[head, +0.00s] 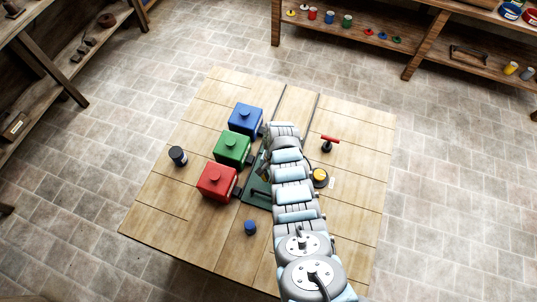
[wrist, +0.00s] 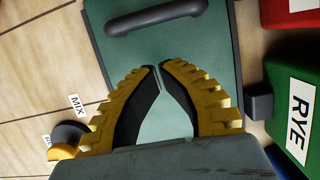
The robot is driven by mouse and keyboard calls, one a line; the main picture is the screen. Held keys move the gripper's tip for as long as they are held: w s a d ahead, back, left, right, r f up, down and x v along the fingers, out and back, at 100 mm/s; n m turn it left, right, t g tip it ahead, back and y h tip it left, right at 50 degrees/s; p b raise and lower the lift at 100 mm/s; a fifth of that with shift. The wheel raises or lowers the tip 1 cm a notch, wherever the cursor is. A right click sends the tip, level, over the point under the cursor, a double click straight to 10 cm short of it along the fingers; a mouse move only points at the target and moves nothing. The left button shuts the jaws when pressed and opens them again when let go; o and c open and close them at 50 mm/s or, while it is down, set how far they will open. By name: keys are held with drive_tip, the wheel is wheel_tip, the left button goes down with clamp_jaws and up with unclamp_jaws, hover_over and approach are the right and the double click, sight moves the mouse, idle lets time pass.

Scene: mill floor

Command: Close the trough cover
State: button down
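The trough cover (head: 256,198) is a dark green flat panel with a dark bar handle, low in the middle of the wooden table and partly hidden by my arm. In the wrist view the cover (wrist: 205,48) fills the middle, with its black handle (wrist: 155,16) at the top. My gripper (wrist: 160,67) has yellow ridged fingers with black pads. Its fingertips are drawn together with only a thin gap, and nothing shows between them. It is over the green panel, short of the handle; whether it touches the panel I cannot tell. The trough itself is largely hidden behind my arm.
Red (head: 217,181), green (head: 232,149) and blue (head: 245,118) boxes stand left of the panel; the green one reads RYE. Two dark rails (head: 312,108) run toward the back. A yellow button (head: 320,175) and red-handled valve (head: 329,142) stand right. A black jar (head: 178,155) and blue piece (head: 250,227) stand apart.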

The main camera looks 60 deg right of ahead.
drive_tip(key=shift+d, duration=0.35)
drive_tip(key=shift+w+d+r, duration=0.1)
drive_tip(key=shift+d+r, duration=0.05)
drive_tip(key=shift+r, duration=0.15)
drive_tip(key=b+v, duration=0.1)
drive_tip(key=v, duration=0.8)
drive_tip(key=shift+r+b, duration=0.25)
drive_tip(key=shift+b, duration=0.15)
